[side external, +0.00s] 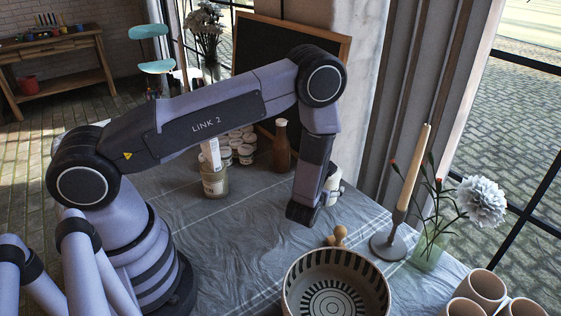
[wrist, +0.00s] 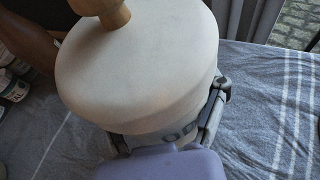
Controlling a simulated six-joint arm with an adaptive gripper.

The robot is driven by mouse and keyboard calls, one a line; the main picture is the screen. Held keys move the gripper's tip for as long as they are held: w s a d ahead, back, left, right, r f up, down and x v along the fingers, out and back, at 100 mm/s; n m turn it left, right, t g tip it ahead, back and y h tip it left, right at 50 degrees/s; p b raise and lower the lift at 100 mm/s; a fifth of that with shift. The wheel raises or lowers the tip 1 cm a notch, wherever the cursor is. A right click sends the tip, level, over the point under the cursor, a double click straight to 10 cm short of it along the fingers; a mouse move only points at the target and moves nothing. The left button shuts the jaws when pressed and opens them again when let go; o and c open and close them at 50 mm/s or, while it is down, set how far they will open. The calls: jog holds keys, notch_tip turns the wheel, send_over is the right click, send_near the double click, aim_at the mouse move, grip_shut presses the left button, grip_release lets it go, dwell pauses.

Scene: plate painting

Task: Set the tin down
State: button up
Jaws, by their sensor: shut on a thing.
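The tin (wrist: 140,70) is cream-coloured and round, with a flat pale lid and a wooden knob (wrist: 112,14) on top. It fills the middle of the wrist view. My gripper (wrist: 168,128) is shut on its side, with a dark finger showing at the right of the tin and part of another at the lower left. In the side view the tin (side external: 334,184) shows partly behind the end of my arm, over the cloth near the back edge of the table.
A striped bowl (side external: 335,285) stands in front, with small wooden pieces (side external: 337,236) behind it. A candlestick (side external: 388,246) and a flower vase (side external: 428,252) stand right. A brown bottle (side external: 281,147) and white jars (side external: 243,137) stand behind. Cloth (side external: 235,240) left of the bowl is clear.

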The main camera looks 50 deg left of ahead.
jog(key=shift+f, duration=2.1)
jog(key=o, duration=1.2)
jog(key=shift+f, duration=0.1)
